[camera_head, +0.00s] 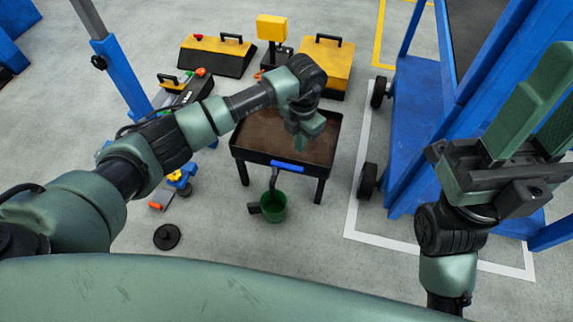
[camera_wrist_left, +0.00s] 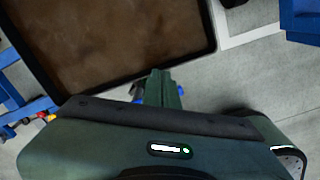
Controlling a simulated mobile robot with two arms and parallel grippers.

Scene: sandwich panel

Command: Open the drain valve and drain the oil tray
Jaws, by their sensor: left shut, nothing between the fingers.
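The oil tray (camera_head: 240,152) is a dark, shallow tray on legs with brown oil in it. It also fills the upper left of the left wrist view (camera_wrist_left: 215,45). A blue valve handle (camera_head: 287,166) lies along its front edge. A spout below it points down to a green bucket (camera_head: 272,207) on the floor. My left gripper (camera_head: 301,143) is shut and empty, over the tray's front part near the handle. In the left wrist view its fingers (camera_wrist_left: 160,85) hide the handle's middle, with blue showing at both sides. My right gripper (camera_head: 545,105) is open and empty, raised at the right.
A blue wheeled frame (camera_head: 415,100) stands to the right. Yellow-topped cases (camera_head: 325,65) and a toolbox (camera_head: 185,92) lie behind and left of the tray. A blue post (camera_head: 125,80) stands left.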

